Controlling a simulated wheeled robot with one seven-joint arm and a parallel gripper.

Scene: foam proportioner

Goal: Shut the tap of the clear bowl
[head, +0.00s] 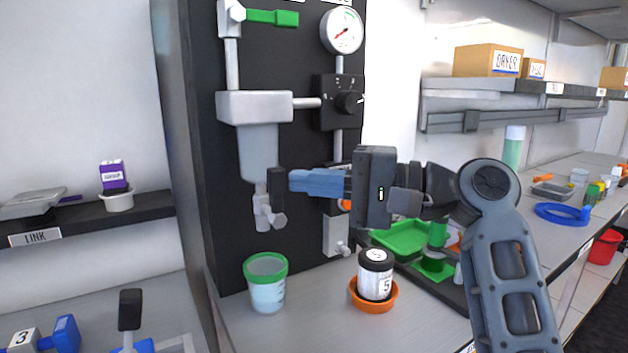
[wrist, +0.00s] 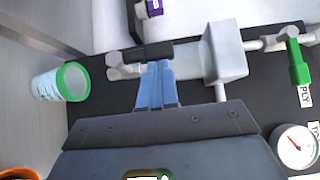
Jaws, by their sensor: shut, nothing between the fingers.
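The clear bowl (head: 258,150) is a translucent grey cup hanging under a white filter head (head: 255,107) on the black panel. Its grey tap (head: 264,214) is at the bottom, with a black lever (head: 277,188) standing upright from the hub. In the wrist view the lever (wrist: 148,54) lies across the picture, with the tap body (wrist: 114,68) at its left end. My gripper (head: 292,181) has blue fingers, shut and empty, just right of the lever. The fingertips (wrist: 157,64) also show against the lever in the wrist view; I cannot tell if they touch.
A green-rimmed cup (head: 266,288) stands below the tap. A green-handled valve (head: 272,17), gauge (head: 341,31) and black knob unit (head: 340,102) are on the panel. A green tray (head: 402,238) is behind my arm.

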